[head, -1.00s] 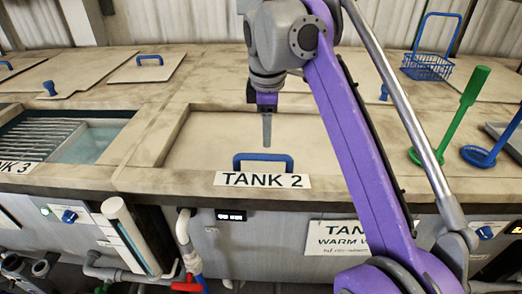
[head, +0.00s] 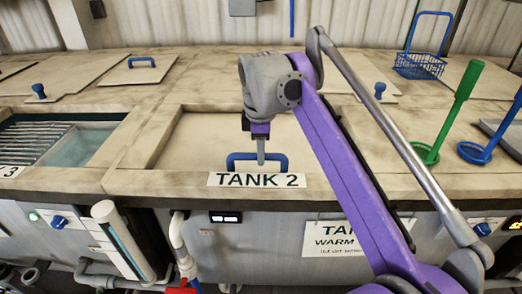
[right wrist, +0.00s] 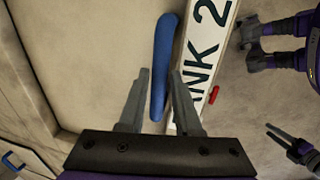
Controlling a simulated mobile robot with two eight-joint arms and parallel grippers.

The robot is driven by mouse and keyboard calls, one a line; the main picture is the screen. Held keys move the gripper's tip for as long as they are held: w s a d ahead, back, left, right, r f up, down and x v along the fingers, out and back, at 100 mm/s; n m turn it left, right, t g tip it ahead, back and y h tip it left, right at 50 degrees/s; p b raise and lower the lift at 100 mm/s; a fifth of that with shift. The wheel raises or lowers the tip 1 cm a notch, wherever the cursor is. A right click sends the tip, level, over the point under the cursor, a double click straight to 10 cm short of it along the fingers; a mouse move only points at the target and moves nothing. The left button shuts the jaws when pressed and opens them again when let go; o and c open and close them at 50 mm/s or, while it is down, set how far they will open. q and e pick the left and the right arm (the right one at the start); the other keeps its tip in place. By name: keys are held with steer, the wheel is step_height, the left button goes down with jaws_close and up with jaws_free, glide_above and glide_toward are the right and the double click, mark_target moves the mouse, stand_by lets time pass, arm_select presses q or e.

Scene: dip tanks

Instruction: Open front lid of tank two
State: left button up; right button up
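The front lid of tank two (head: 205,140) is a flat beige panel, lying shut in its recess behind the "TANK 2" label (head: 256,180). Its blue bar handle (head: 236,160) stands near the front edge. My right gripper (head: 261,160) is down at the middle of the handle. In the right wrist view, the gripper (right wrist: 161,75) is open, with the blue handle (right wrist: 163,50) running between its spread fingers and a gap still showing beside it. My left gripper is not in the head view; dark gripper-like parts at the right of the wrist view are unclear.
Tank three (head: 85,148), at left, is open with a grille and water. A green-handled tool (head: 458,115), a blue hoop tool (head: 490,140) and a blue wire basket (head: 420,66) are at right. Pipes run below the counter front.

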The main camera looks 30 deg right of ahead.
jaws_close()
stand_by(1.1)
